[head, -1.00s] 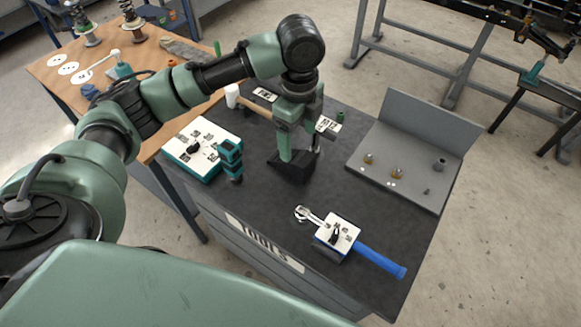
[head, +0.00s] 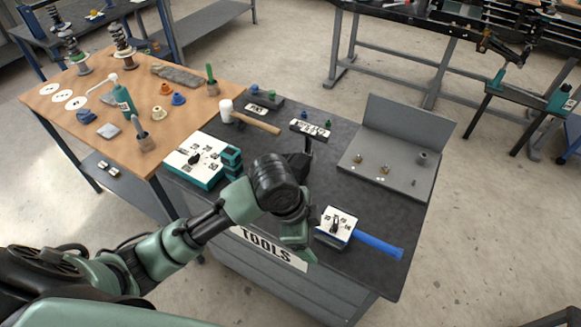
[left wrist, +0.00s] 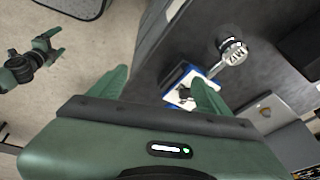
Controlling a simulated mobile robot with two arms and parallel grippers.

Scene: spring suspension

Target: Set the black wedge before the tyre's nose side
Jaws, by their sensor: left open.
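A black block (head: 296,161), which looks like the wedge, sits on the dark cart top beside a small sign post. My left wrist hides its near part in the head view, so its full shape cannot be told. My left gripper (head: 299,255) is nearer the cart's front edge, apart from the block. In the left wrist view, its two green fingers (left wrist: 160,88) are spread with nothing between them. A second green gripper, seemingly my right one (left wrist: 52,46), shows over the floor with its fingers apart. I cannot see a tyre.
A white-topped blue box (head: 337,224) with a blue handle (head: 379,247) lies right of my left gripper. A white-and-teal box (head: 192,166) lies left. A grey angled tray (head: 388,178) stands at the right, and a hammer (head: 255,122) lies behind. The wooden table (head: 60,100) is cluttered.

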